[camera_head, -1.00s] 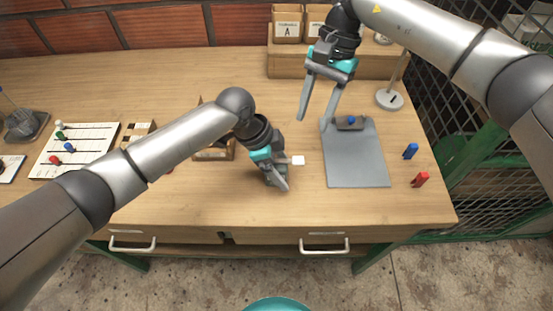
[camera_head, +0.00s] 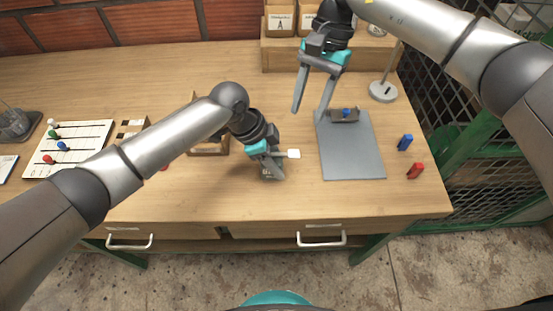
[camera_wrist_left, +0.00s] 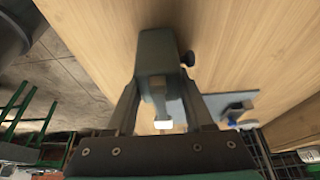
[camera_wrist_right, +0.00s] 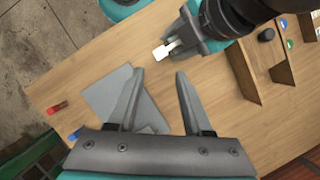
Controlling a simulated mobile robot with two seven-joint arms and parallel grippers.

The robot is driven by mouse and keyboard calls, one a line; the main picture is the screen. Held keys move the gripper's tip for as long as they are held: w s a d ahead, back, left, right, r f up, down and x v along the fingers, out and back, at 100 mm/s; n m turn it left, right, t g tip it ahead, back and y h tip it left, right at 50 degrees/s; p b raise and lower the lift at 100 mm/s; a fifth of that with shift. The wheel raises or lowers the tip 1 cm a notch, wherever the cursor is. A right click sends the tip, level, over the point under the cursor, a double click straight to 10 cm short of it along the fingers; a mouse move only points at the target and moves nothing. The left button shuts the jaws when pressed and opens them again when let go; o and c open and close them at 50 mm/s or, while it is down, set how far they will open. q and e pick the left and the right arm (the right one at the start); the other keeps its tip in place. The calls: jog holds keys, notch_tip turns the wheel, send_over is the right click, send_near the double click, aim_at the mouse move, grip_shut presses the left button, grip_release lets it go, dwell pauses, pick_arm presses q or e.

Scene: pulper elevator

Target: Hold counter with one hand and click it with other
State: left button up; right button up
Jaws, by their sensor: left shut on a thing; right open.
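The counter is a small grey box (camera_wrist_left: 157,52) with a dark round knob on its side and a white-tipped lever. My left gripper (camera_head: 272,172) is shut on the counter at the front middle of the table, and in the left wrist view its fingers (camera_wrist_left: 160,90) flank the box. The white tip (camera_head: 293,154) sticks out to the right and also shows in the right wrist view (camera_wrist_right: 160,53). My right gripper (camera_head: 308,112) is open and empty, above and behind the counter, near the clipboard. Its spread fingers (camera_wrist_right: 160,75) show in the right wrist view.
A grey clipboard (camera_head: 352,155) lies right of the counter. A lamp base (camera_head: 383,91) and a shelf with boxes (camera_head: 280,20) are behind. A slider board (camera_head: 70,148) lies at left.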

grip_shut()
dwell(0.3)
dwell(1.4)
